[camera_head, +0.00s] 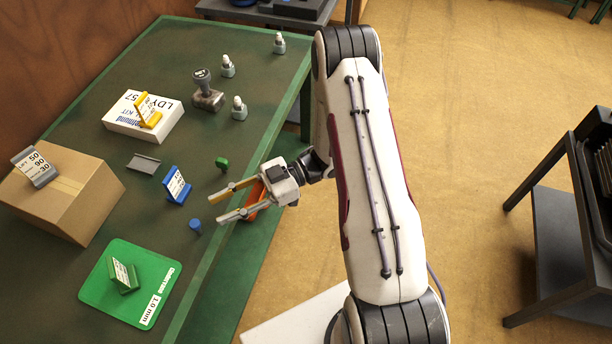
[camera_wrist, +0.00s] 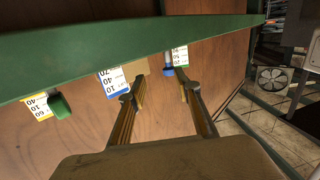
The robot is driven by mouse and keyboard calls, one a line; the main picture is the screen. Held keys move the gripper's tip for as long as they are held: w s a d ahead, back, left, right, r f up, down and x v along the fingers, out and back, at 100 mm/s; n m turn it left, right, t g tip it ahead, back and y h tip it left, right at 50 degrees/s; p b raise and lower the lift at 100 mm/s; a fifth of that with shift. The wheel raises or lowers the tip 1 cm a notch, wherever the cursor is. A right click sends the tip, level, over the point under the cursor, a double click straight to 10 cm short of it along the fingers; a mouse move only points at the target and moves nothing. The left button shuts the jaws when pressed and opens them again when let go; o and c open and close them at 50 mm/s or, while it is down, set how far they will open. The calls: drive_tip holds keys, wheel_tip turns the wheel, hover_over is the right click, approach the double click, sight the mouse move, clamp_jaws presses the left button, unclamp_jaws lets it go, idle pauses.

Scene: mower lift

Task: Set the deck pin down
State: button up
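A short blue cylinder (camera_head: 195,226), which looks like a pin, stands upright on the green bench (camera_head: 160,225) near its right edge. No label marks it as the deck pin. My gripper (camera_head: 213,206) is open, with its two fingers spread and nothing seen between them. It points left over the bench edge, its tips just right of the blue cylinder and apart from it in the picture. In the wrist view my open gripper (camera_wrist: 160,84) also looks empty. A small blue piece (camera_wrist: 168,70) shows beyond its fingertips, probably the same cylinder.
A blue card stand (camera_head: 176,186) and a small green block (camera_head: 222,163) are close to my fingers.

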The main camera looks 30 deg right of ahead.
drive_tip(key=w+t+h, duration=0.1)
drive_tip(key=w, duration=0.1)
drive_tip(key=w+d+r+t+h, duration=0.1)
drive_tip(key=w, duration=0.2)
drive_tip(key=w+r+m+t+h, duration=0.1)
drive_tip(key=w, duration=0.2)
drive_tip(key=shift+d+h, duration=0.15)
drive_tip(key=shift+h, duration=0.25)
drive_tip(key=w+d+r+m+t+h, duration=0.55)
drive_tip(key=w+d+r+h, duration=0.4)
drive_tip(key=r, duration=0.35)
drive_tip(key=s+d+r+m+t+h, duration=0.2)
drive_tip(key=s+d+r+m+h, duration=0.1)
drive_tip(key=d+r, duration=0.35)
drive_tip(key=s+d+r+m+g+h, duration=0.25)
drive_tip(key=s+r+m, duration=0.35)
drive_tip(key=s, duration=0.7)
drive_tip(key=s+a+m+g+y, duration=0.1)
drive_tip(key=s+a, duration=0.2)
drive_tip(key=s, duration=0.7)
drive_tip(key=s+a+m+g, duration=0.1)
drive_tip(key=s+a, duration=0.3)
drive_tip(key=s, duration=0.6)
drive_tip(key=shift+a+f+m+g+y, duration=0.2)
drive_tip(key=shift+f+m+g+y, duration=0.2)
drive_tip(key=shift+g, duration=0.1)
